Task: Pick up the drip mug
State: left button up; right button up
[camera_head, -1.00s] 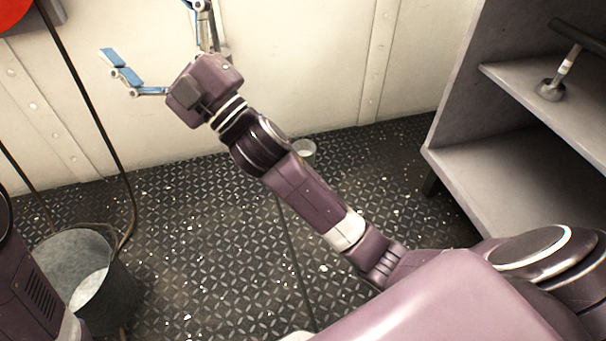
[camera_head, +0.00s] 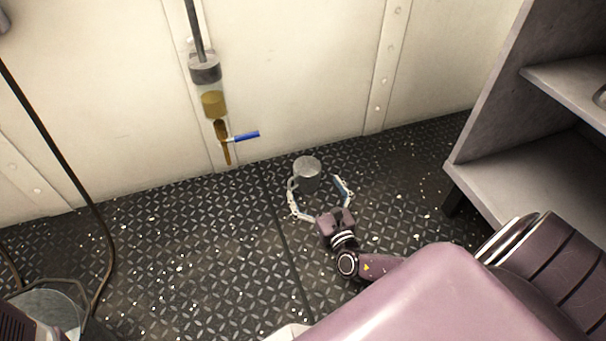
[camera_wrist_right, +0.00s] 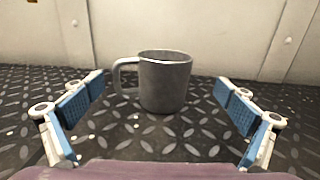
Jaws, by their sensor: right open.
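The drip mug (camera_head: 307,175) is a grey metal mug standing upright on the deck near the wall. Its handle points to the left. In the right wrist view the mug (camera_wrist_right: 165,82) stands ahead, between the two blue-padded fingers and beyond their tips. My right gripper (camera_head: 321,193) is low over the deck on the near side of the mug, with its fingers spread wide and empty. It also shows in the right wrist view (camera_wrist_right: 160,97), where no finger touches the mug. My left gripper is not in view.
A pipe with a sight glass and blue-handled valve (camera_head: 240,137) hangs on the wall, left of the mug. A grey shelf unit (camera_head: 500,172) stands at the right. A metal bucket (camera_head: 45,305) and a hose (camera_head: 100,235) are at the left. The deck around the mug is clear.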

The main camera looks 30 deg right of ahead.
aim_at(308, 180)
jog(key=w+b, duration=0.2)
jog(key=w, duration=0.1)
jog(key=w+b, duration=0.1)
jog(key=w, duration=0.1)
jog(key=shift+w+d+r, duration=0.2)
jog(key=shift+r, duration=0.15)
jog(key=shift+w+d+r, duration=0.1)
jog(key=shift+w+r, duration=0.1)
jog(key=shift+w, duration=0.35)
jog(key=shift+c, duration=0.6)
jog(key=c, duration=1.2)
jog(key=shift+c, duration=0.2)
